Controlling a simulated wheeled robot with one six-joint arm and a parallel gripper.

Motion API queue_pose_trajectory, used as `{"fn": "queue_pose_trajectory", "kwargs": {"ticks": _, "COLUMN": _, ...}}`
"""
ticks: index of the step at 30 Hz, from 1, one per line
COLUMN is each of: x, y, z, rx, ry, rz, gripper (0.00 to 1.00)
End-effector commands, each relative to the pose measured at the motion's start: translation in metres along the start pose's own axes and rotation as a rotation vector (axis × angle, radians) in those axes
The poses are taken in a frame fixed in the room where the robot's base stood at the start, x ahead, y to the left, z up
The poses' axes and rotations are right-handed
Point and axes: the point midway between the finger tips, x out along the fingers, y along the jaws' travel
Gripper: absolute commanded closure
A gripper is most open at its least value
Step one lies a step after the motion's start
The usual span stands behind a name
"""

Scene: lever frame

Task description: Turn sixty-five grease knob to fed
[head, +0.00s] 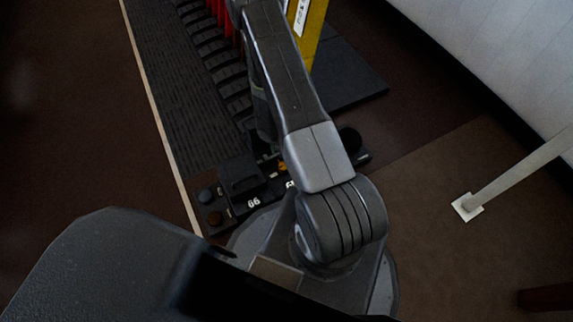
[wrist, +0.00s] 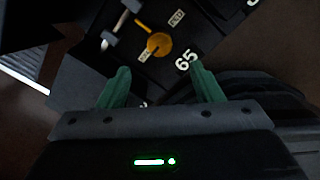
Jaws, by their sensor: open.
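The sixty-five grease knob (wrist: 159,44) is a round yellow-orange knob with a pointer arm, on a dark panel in the wrist view. A white number 65 (wrist: 186,60) is printed beside it. A FED label (wrist: 176,18) is above right of the knob and another small label, too small to read, is below left. The pointer extends up and left, toward neither label. My gripper (wrist: 160,84) is open and empty, its green fingertips short of the knob and apart from it. In the head view a bit of orange (head: 283,167) shows beside my arm, which hides most of that panel.
A small lever with pale handles (wrist: 116,30) stands left of the knob. In the head view, the panel marked 66 (head: 254,203) has dark knobs, and a row of red levers (head: 222,12) stands farther back. A pale post (head: 510,178) stands at right on open floor.

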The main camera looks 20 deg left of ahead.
Motion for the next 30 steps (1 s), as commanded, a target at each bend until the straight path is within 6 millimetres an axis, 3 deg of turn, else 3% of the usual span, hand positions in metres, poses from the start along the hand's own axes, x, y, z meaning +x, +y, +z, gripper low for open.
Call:
{"fn": "queue_pose_trajectory", "kwargs": {"ticks": 1, "x": 0.017, "y": 0.000, "z": 0.000, "rx": -0.001, "ry": 0.001, "rz": -0.001, "gripper": 0.41}}
{"fn": "queue_pose_trajectory", "kwargs": {"ticks": 6, "x": 0.050, "y": 0.000, "z": 0.000, "rx": 0.000, "ry": 0.001, "rz": -0.001, "gripper": 0.41}}
{"fn": "queue_pose_trajectory", "kwargs": {"ticks": 15, "x": 0.097, "y": 0.000, "z": 0.000, "rx": 0.000, "ry": 0.000, "rz": 0.000, "gripper": 0.41}}
{"fn": "queue_pose_trajectory", "kwargs": {"ticks": 29, "x": 0.107, "y": 0.000, "z": 0.000, "rx": 0.000, "ry": 0.000, "rz": 0.000, "gripper": 0.41}}
{"fn": "queue_pose_trajectory", "kwargs": {"ticks": 30, "x": 0.107, "y": 0.000, "z": 0.000, "rx": 0.000, "ry": 0.000, "rz": 0.000, "gripper": 0.44}}
